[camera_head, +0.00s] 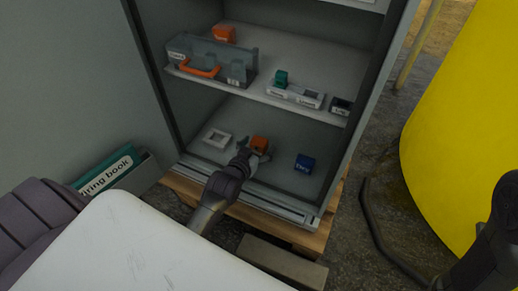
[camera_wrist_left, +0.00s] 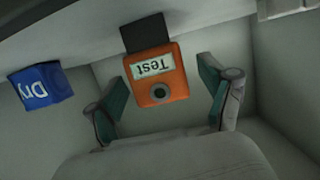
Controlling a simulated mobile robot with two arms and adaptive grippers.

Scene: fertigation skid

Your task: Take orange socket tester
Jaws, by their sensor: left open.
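The orange socket tester (camera_head: 259,143) sits on the cabinet's bottom floor. In the left wrist view the tester (camera_wrist_left: 156,78) shows a pale "Test" label, a dark round spot and a dark part at its far end. My left gripper (camera_head: 254,154) is open at the tester. In the left wrist view the fingers of my left gripper (camera_wrist_left: 162,92) stand on either side of it, with visible gaps. Contact is not visible. My right gripper's fingers do not show; only a dark part of mine is at the right edge.
The shelf (camera_head: 290,101) above holds a grey toolbox (camera_head: 212,59), an orange box (camera_head: 223,34) and small trays (camera_head: 295,94). Cabinet side walls bound the space. A yellow tank (camera_head: 465,120) stands right.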

